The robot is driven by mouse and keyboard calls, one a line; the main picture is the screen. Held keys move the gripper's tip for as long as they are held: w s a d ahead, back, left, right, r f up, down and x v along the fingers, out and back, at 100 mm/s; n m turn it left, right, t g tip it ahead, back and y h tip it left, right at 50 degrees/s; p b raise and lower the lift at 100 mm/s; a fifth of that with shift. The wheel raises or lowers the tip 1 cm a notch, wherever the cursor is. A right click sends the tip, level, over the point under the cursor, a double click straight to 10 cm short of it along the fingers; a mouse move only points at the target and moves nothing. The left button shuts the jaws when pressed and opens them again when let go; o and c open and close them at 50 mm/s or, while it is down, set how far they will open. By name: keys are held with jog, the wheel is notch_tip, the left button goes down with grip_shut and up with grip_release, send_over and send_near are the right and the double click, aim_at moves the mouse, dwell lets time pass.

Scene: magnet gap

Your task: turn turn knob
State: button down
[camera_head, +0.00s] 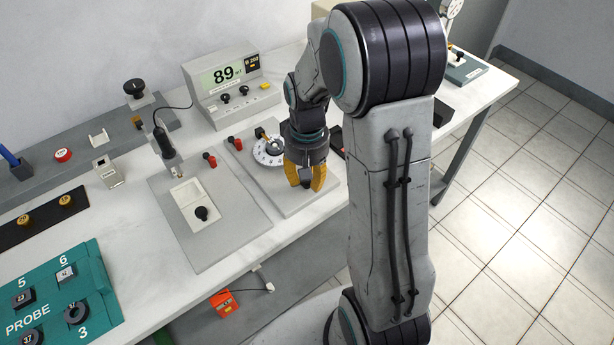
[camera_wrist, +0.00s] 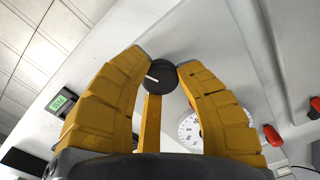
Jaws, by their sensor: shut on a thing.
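The turn knob (camera_wrist: 158,77) is a small round black knob with a white pointer line, seen in the wrist view near the top middle. My gripper (camera_wrist: 161,66) has its yellow fingers closed on either side of it, with the tips against its rim. In the head view my gripper (camera_head: 305,182) points down at the front part of a light grey panel (camera_head: 290,205). There the knob is mostly hidden between the fingers.
A white graduated dial (camera_head: 268,152) lies just behind my gripper. A meter (camera_head: 230,88) reading 89 stands at the back. A grey plate with a probe stand (camera_head: 190,195) is to the left.

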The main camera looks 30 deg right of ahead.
jog(key=shift+s+f+m, duration=0.15)
jog(key=shift+m, duration=0.35)
jog(key=c, duration=0.8)
grip_release()
notch_tip(320, 180, up, 12)
jog(key=shift+r, duration=0.1)
dwell(0.9)
